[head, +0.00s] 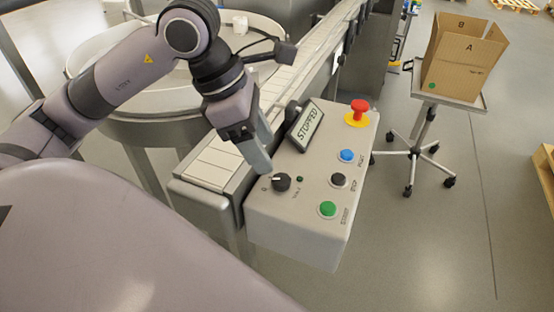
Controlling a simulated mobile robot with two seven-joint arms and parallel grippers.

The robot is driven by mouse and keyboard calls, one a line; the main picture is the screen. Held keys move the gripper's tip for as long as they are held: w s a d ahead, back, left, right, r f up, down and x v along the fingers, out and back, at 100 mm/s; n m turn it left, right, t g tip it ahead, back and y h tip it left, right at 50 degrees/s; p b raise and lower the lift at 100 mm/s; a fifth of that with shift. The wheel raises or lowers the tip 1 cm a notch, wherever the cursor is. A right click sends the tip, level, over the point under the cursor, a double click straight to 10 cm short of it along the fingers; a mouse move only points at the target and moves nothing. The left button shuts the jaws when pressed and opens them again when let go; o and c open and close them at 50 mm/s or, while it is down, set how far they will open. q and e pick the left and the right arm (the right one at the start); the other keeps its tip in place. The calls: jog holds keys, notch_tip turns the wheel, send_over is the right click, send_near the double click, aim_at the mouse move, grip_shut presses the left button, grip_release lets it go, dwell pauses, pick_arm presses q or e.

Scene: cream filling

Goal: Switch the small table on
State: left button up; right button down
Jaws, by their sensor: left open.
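The control box (325,200) has a grey top with a black rotary knob (281,182) at its near left corner. A pale mark shows on the knob; its exact setting is too small to read. A small dark green lamp (300,180) sits beside the knob and looks unlit. My left gripper (262,164) is open and empty, pointing down just behind and left of the knob. I cannot tell if a finger touches it. A large round table (170,130) stands behind my left arm, partly hidden by it. My right gripper is not in view.
The box also carries a display (306,126) reading STOPPED, a red emergency button (357,112), and blue (346,156), black (338,180) and green (327,209) buttons. A conveyor (215,160) runs alongside. A cardboard box (462,65) stands on a wheeled stand at right.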

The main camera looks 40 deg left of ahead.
aim_at(281, 178)
pick_arm(q)
jog(key=x, duration=0.6)
jog(key=shift+d+f, duration=0.2)
jog(key=shift+f, duration=0.1)
jog(key=c, duration=1)
